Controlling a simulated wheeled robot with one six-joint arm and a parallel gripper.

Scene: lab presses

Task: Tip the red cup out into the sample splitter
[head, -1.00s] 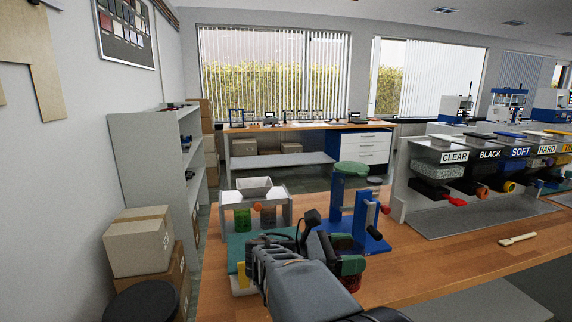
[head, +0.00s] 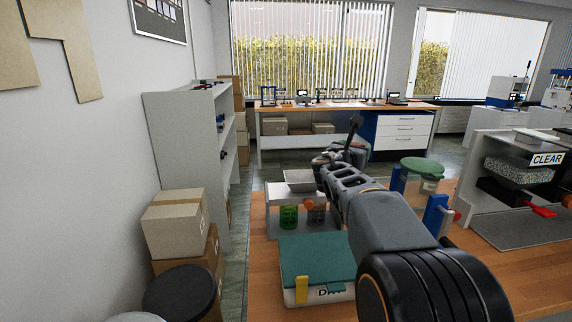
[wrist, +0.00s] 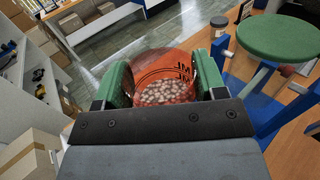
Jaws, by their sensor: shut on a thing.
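My gripper (wrist: 163,82) is shut on the red cup (wrist: 160,67), with a green pad on each side of it. In the wrist view many small pale pellets show inside the cup. The sample splitter (head: 282,199) is a light grey stand with a hopper (head: 299,180) on top, a green container (head: 289,216) and a darker one (head: 317,213) below, and an orange knob between them. In the head view my gripper (head: 338,160) is up beside and beyond the hopper's right side, and my arm hides the cup.
A teal-topped scale (head: 316,256) sits in front of the splitter. A blue stand with a round green top (head: 422,167) is to the right, close to my arm. A rack labelled CLEAR (head: 512,200) is farther right. Boxes (head: 175,222) stand on the left.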

